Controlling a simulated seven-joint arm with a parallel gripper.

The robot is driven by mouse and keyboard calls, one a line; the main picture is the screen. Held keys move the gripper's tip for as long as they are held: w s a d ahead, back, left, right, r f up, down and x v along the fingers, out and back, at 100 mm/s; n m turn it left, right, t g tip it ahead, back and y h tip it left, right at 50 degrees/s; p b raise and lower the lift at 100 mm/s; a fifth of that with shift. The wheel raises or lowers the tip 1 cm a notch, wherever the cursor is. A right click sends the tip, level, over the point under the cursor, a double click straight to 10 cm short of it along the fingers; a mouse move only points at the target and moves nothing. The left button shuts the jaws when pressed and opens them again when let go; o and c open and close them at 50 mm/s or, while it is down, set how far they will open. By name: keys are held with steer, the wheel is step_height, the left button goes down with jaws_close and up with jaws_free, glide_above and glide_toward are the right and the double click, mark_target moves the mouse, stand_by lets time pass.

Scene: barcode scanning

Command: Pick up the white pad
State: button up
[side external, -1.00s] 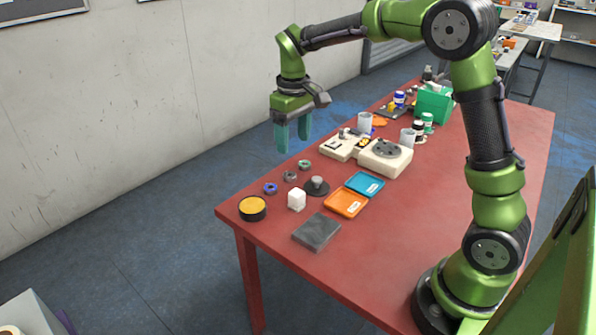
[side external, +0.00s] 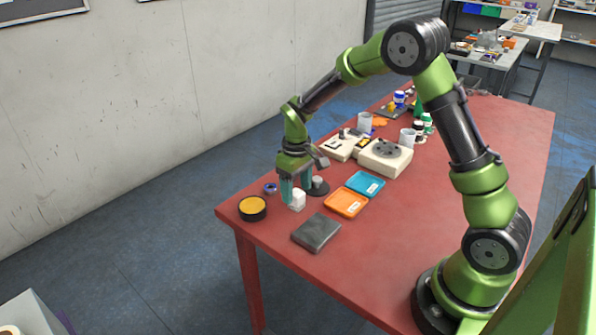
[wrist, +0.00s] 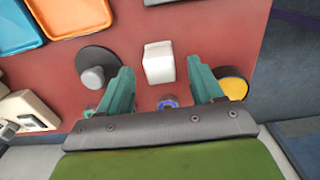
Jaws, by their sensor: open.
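The white pad (side external: 298,200) is a small white block standing on the red table near its far left end. My gripper (side external: 290,192) is low beside it, pointing down, and one teal finger partly covers the pad in the side view. In the wrist view the white pad (wrist: 158,62) lies ahead of and between the two teal fingers of my gripper (wrist: 164,90). The fingers are spread apart with nothing held between them. I cannot tell their exact height relative to the pad.
A dark round base with a grey knob (wrist: 97,72) is close to one finger. A yellow-topped black tin (wrist: 233,85) is close to the other. A blue ring (wrist: 168,101) lies between them. Orange (side external: 346,203) and blue trays (side external: 365,184) and a grey slab (side external: 316,232) are nearby.

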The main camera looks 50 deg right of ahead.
step_height(320, 180, down, 2)
steer(key=shift+f, duration=0.1)
steer(key=c, duration=1)
steer(key=shift+c, duration=0.2)
step_height(320, 180, up, 4)
steer(key=shift+s+f, duration=0.1)
steer(key=shift+s, duration=0.05)
steer(key=s, duration=0.5)
steer(key=s+a+r, duration=0.1)
steer(key=s, duration=0.9)
steer(key=shift+s+a+r, duration=0.15)
steer(key=shift+s+a, duration=0.2)
